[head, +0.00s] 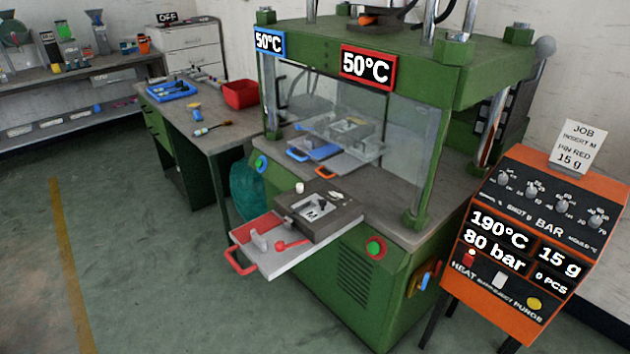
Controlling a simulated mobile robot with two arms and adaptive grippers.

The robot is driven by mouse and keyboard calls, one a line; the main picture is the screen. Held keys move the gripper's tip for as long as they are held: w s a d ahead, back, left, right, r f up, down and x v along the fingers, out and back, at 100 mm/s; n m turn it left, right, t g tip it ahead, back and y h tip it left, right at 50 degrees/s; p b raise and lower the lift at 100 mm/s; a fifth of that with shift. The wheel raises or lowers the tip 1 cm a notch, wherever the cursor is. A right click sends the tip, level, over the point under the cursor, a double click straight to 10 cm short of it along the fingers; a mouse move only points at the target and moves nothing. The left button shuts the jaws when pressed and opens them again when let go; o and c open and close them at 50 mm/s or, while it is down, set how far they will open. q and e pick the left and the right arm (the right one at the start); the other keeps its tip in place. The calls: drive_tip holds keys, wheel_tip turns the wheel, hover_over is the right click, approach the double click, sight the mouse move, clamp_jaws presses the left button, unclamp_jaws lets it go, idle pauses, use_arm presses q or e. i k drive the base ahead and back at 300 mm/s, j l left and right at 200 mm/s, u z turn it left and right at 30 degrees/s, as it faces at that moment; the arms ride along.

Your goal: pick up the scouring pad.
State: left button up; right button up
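I cannot pick out the scouring pad for certain. Small items lie on the side bench (222,139) at the left of the green press. Neither of my grippers shows in the head view.
The green press (377,290) has a pulled-out tray with a red handle (240,262) and a grey mould block (335,222). An orange control panel (541,250) stands at the right. A shelf (75,73) is at the far left. The floor at left is clear.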

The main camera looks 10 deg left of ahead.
sight(197, 117)
drive_tip(key=i+j, duration=0.2)
drive_tip(key=i+j+z, duration=0.1)
drive_tip(key=j, duration=0.35)
drive_tip(key=i+j, duration=0.4)
drive_tip(key=j, duration=0.25)
drive_tip(key=z, duration=0.05)
